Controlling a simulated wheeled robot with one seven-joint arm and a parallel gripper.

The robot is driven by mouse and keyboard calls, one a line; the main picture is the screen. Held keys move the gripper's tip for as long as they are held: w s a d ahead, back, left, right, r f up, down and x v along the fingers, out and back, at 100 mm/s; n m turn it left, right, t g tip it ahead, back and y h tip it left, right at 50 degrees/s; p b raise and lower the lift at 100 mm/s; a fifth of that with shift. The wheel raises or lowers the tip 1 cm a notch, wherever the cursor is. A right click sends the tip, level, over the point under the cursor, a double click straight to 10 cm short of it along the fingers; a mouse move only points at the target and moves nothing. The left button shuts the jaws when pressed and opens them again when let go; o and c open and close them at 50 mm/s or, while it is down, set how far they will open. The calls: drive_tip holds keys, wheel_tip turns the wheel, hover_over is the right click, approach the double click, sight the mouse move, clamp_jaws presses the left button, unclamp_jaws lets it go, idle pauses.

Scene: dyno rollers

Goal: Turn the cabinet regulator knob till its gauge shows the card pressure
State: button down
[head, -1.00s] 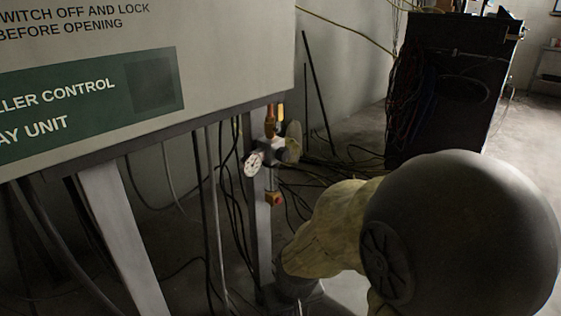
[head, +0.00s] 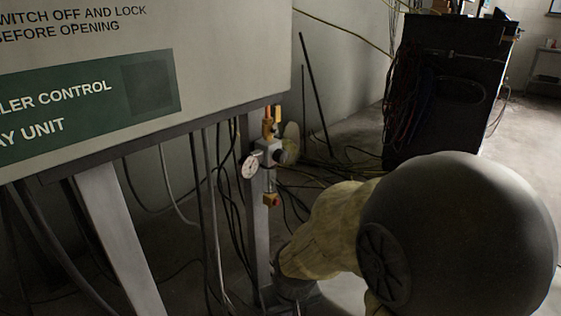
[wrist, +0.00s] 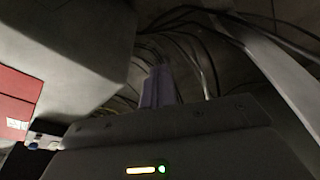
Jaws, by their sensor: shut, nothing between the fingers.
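The regulator (head: 267,154) hangs under the right edge of the cabinet (head: 200,70) in the head view, with brass fittings above and a red-and-brass piece below. Its round white gauge (head: 250,166) faces left; the reading is too small to tell. A small dark part on its right looks like the knob (head: 280,157), with a pale rounded shape just behind it. My gripper (wrist: 158,88) shows in the wrist view as narrow greyish-purple fingers, shut and empty, beyond its dark housing. In the head view its fingers are not clear; my arm reaches down right of the regulator. I cannot make out the card.
Cables (head: 225,190) hang under the cabinet beside its grey leg (head: 118,240). A dark cabinet (head: 450,90) with loose wires stands at the back right. The wrist view shows a red panel (wrist: 15,95) at left and several dark cables. Floor is open at far right.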

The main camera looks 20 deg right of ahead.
idle(0.4)
drive_tip(key=c, duration=1.9)
unclamp_jaws()
drive_tip(key=shift+c, duration=0.2)
drive_tip(key=o, duration=0.3)
drive_tip(key=shift+w+d+r, duration=0.15)
drive_tip(key=shift+w+r, duration=0.05)
drive_tip(key=shift+w, duration=0.05)
drive_tip(key=o, duration=0.6)
drive_tip(key=shift+t+h, duration=0.3)
drive_tip(key=shift+t, duration=0.2)
drive_tip(key=w+d+r+p, duration=0.2)
drive_tip(key=w+p, duration=0.1)
drive_tip(key=shift+d, duration=0.25)
drive_tip(key=shift+o, duration=0.2)
drive_tip(key=w+d+r+n+t+y+p, duration=0.25)
drive_tip(key=w+d+r+t+p, duration=0.35)
drive_tip(key=w+d+p, duration=0.8)
drive_tip(key=s+d+r+n+t+y+p, duration=0.1)
drive_tip(key=s+d+r+t+y+p, duration=0.2)
drive_tip(key=r+p, duration=0.8)
drive_tip(key=t+y+p, duration=0.2)
drive_tip(key=y+p, duration=0.2)
drive_tip(key=p, duration=0.1)
drive_tip(key=shift+s+r+n+t+y, duration=0.25)
drive_tip(key=shift+s+n+t+y, duration=0.05)
drive_tip(key=shift+s+n+y, duration=0.05)
